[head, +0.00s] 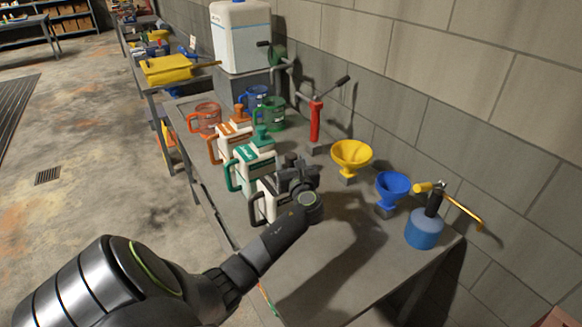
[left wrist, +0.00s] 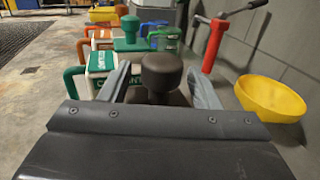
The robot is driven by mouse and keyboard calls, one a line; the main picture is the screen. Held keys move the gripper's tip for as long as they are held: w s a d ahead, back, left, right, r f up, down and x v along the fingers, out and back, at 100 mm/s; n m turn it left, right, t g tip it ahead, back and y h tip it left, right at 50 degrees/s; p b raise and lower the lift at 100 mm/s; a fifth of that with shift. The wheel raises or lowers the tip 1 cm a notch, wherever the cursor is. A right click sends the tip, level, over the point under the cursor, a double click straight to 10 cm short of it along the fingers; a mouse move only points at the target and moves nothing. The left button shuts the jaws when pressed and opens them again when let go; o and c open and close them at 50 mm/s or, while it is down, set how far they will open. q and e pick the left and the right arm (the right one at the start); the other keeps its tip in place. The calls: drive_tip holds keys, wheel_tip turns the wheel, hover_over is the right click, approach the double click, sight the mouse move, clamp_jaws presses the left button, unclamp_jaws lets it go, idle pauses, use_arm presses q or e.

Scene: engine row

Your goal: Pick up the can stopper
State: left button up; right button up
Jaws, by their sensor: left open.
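My left gripper (head: 290,172) is open over the nearest can (head: 267,200), a white one with a black handle. In the left wrist view a dark stopper (left wrist: 161,78) with a round knob stands upright between my two grey fingers, with gaps beside it. The gripper hides this stopper and much of its can in the head view. Behind stand a white can with a green handle (head: 252,168) and green stopper (head: 261,140), and a white can with an orange handle (head: 231,143) and orange stopper (head: 239,115). My right gripper is out of view.
Orange (head: 206,119), blue (head: 257,97) and green (head: 269,113) jugs stand behind the cans. To the right are a red pump (head: 316,122), a yellow funnel (head: 352,156), a blue funnel (head: 392,188) and a blue torch bottle (head: 424,230) near the block wall. The near bench top is clear.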

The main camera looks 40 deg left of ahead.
use_arm(q)
drive_tip(key=c, duration=1.1)
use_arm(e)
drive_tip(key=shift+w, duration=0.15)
use_arm(q)
drive_tip(key=shift+r, duration=0.1)
wheel_tip(320, 180, up, 10)
drive_tip(key=shift+f+b, duration=0.1)
drive_tip(key=shift+b, duration=0.4)
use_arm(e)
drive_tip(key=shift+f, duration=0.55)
